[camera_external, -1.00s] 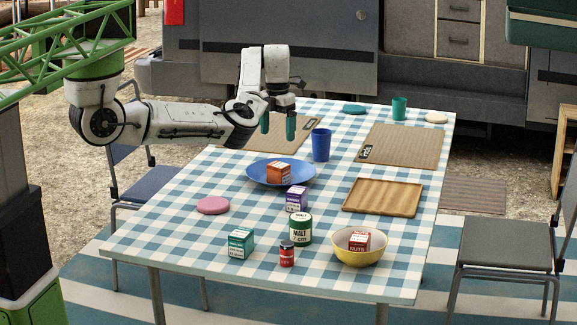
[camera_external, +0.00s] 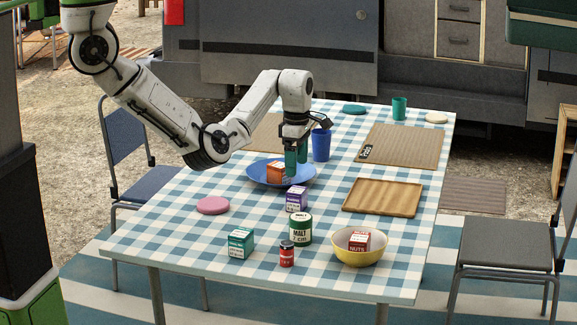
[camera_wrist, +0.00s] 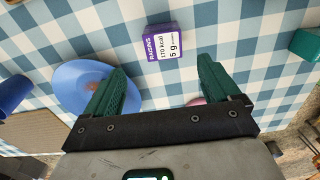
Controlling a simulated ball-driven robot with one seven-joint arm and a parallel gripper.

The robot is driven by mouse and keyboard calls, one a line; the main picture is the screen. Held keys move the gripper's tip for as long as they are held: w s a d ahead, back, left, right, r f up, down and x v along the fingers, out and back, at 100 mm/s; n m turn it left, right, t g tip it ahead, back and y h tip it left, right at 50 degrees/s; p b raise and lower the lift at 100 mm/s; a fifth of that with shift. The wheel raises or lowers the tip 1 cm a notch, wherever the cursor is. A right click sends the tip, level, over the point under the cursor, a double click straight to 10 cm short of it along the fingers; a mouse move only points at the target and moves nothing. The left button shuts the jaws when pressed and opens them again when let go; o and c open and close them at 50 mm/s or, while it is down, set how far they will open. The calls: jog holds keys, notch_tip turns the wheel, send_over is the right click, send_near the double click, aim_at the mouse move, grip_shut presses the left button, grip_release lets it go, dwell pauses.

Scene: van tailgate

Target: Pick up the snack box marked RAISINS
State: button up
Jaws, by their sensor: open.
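The purple-and-white snack box marked RAISINS (camera_wrist: 162,42) lies ahead of my gripper in the wrist view, centred between the fingers and beyond their tips. In the outside view the purple box (camera_external: 297,198) stands on the checked tablecloth, in front of the blue plate. My gripper (camera_external: 297,167) is open and empty, with green fingers pointing down over the right part of the plate, above and behind the purple box. The wrist view shows both fingers (camera_wrist: 162,82) wide apart, touching nothing I can see.
A blue cup (camera_external: 321,145) stands behind the gripper. Near the purple box are a green MALT tin (camera_external: 301,230), a green box (camera_external: 240,243), a red jar (camera_external: 287,254) and a yellow bowl (camera_external: 352,256) with a NUTS box.

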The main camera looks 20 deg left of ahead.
aim_at(297, 189)
jog(key=shift+s+d+f, duration=0.1)
jog(key=shift+s+f, duration=0.15)
notch_tip(297, 189, down, 10)
jog(key=shift+d+f, duration=0.1)
jog(key=shift+f, duration=0.15)
jog(key=shift+c, duration=0.2)
jog(key=c, duration=1.1)
